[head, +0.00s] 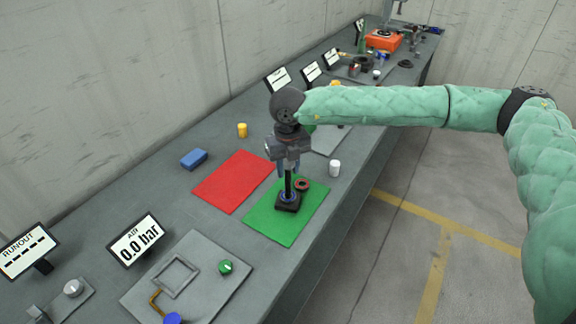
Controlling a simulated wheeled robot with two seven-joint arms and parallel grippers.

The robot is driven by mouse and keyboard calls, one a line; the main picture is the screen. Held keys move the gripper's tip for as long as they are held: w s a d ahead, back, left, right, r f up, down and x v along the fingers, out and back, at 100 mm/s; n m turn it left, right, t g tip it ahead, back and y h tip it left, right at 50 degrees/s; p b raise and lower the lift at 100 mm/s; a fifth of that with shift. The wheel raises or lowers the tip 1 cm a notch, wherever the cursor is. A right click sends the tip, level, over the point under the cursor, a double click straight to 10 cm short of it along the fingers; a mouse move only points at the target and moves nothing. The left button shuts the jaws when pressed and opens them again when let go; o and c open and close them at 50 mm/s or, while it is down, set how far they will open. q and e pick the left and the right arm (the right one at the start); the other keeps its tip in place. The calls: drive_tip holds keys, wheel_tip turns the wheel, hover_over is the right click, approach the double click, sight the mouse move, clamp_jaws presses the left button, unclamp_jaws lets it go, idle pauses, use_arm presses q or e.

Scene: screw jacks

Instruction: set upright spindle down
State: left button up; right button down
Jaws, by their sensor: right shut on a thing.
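My right gripper (288,168) points down over the green mat (262,225) and is shut on the dark upright spindle (289,186). The spindle stands at a black base (289,207) with a blue ring around its foot; I cannot tell whether the spindle rests on the base or is just above it. A small red-brown ring (302,184) lies on the green mat just right of the spindle. My left gripper does not show.
A red mat (233,181) lies left of the green one. A blue block (194,159), a yellow cylinder (242,130) and a white cylinder (335,168) stand nearby. A plate with a green knob (225,267) is in front. The bench edge runs along the right.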

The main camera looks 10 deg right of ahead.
drive_tip(key=c, duration=1.1)
unclamp_jaws()
drive_tip(key=shift+o, duration=0.2)
drive_tip(key=shift+r, duration=0.1)
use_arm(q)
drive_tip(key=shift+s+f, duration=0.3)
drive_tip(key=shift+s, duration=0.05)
use_arm(e)
drive_tip(key=shift+r, duration=0.15)
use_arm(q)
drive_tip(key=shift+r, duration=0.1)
use_arm(e)
drive_tip(key=shift+r, duration=0.3)
drive_tip(key=shift+r+b, duration=0.4)
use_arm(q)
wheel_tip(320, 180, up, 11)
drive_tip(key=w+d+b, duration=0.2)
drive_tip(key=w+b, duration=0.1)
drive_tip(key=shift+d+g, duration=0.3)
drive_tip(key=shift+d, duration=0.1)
use_arm(e)
wheel_tip(320, 180, up, 10)
drive_tip(key=shift+r, duration=0.1)
